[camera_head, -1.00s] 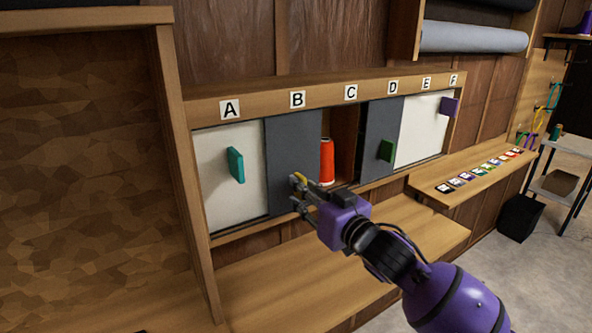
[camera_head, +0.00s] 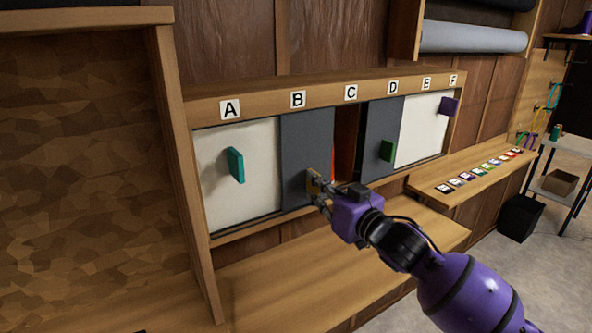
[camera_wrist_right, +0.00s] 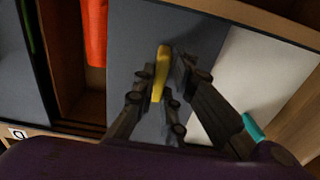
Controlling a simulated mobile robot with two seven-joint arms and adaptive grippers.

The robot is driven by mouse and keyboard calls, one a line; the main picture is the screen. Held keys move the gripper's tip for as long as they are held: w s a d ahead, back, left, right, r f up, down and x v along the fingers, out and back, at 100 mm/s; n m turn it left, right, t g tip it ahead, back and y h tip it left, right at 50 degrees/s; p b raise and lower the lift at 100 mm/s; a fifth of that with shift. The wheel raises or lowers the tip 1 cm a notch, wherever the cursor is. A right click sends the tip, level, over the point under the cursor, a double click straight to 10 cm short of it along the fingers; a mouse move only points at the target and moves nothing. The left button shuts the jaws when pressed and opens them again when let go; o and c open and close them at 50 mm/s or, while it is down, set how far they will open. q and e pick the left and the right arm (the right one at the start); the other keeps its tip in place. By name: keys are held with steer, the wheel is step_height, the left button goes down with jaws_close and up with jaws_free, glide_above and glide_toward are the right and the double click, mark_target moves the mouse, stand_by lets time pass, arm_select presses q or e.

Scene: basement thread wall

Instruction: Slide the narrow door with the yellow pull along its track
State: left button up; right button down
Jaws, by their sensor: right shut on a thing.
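The narrow dark grey door (camera_head: 305,145) stands in the cabinet below the B label, its right edge near the C label. Its yellow pull (camera_head: 313,179) is partly hidden behind my fingers in the head view. My right gripper (camera_head: 317,187) is shut on the yellow pull. In the wrist view the yellow pull (camera_wrist_right: 161,72) sits between the fingers of my right gripper (camera_wrist_right: 163,85), against the grey door (camera_wrist_right: 135,40). My left gripper is not in view.
A white door with a teal pull (camera_head: 236,164) is at the left.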

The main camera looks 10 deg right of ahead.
steer(key=w+d+b, duration=0.1)
steer(key=w+d, duration=0.2)
steer(key=d, duration=0.7)
steer(key=shift+w, duration=0.35)
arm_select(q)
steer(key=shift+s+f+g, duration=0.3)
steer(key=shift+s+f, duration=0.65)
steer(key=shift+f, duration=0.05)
arm_select(e)
steer(key=c, duration=1.8)
jaws_free()
steer(key=shift+c, duration=0.2)
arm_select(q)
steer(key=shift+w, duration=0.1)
arm_select(e)
steer(key=shift+d, duration=0.1)
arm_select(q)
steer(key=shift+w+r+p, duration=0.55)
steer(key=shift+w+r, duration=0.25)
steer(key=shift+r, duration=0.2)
arm_select(e)
steer(key=v, duration=0.7)
